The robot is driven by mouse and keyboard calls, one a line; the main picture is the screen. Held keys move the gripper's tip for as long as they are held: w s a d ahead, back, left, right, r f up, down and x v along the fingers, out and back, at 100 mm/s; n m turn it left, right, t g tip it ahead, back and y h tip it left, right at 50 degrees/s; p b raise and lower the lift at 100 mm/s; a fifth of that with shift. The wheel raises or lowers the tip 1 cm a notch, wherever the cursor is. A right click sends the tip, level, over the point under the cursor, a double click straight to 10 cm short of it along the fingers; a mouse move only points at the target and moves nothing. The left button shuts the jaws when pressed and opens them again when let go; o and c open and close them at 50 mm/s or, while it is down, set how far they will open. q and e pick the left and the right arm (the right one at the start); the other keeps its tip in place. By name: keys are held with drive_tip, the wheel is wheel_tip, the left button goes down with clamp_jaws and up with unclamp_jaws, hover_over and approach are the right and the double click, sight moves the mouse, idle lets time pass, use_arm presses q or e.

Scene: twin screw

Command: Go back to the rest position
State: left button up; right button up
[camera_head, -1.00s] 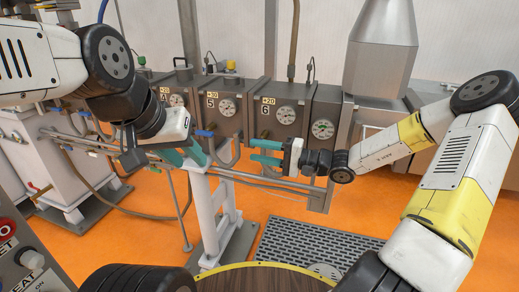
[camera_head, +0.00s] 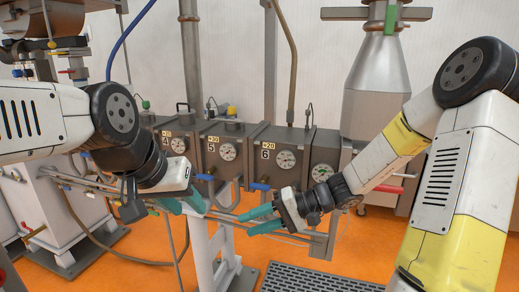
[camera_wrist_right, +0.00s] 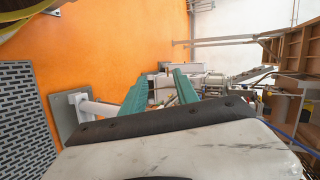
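My left gripper (camera_head: 182,203), with green fingers, hangs at left-centre in the head view, in front of the grey machine's pipes. Its fingers look apart, and nothing shows between them. My right gripper (camera_head: 262,219) points left at the centre, lower than the gauge boxes. Its two green fingers are apart and empty. They also show spread apart in the right wrist view (camera_wrist_right: 160,92). The two grippers are close to each other but apart.
Grey gauge boxes (camera_head: 286,159) with dials stand behind the grippers. A white post (camera_head: 201,250) stands below the left gripper. A metal hopper (camera_head: 377,90) rises at right. A dark grate (camera_head: 315,280) lies on the orange floor (camera_head: 365,238).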

drive_tip(key=s+d+r+t+h, duration=0.6)
drive_tip(key=s+d+r+h, duration=0.5)
drive_tip(key=d+r, duration=0.3)
drive_tip(key=shift+s+d, duration=0.5)
drive_tip(key=shift+d, duration=0.45)
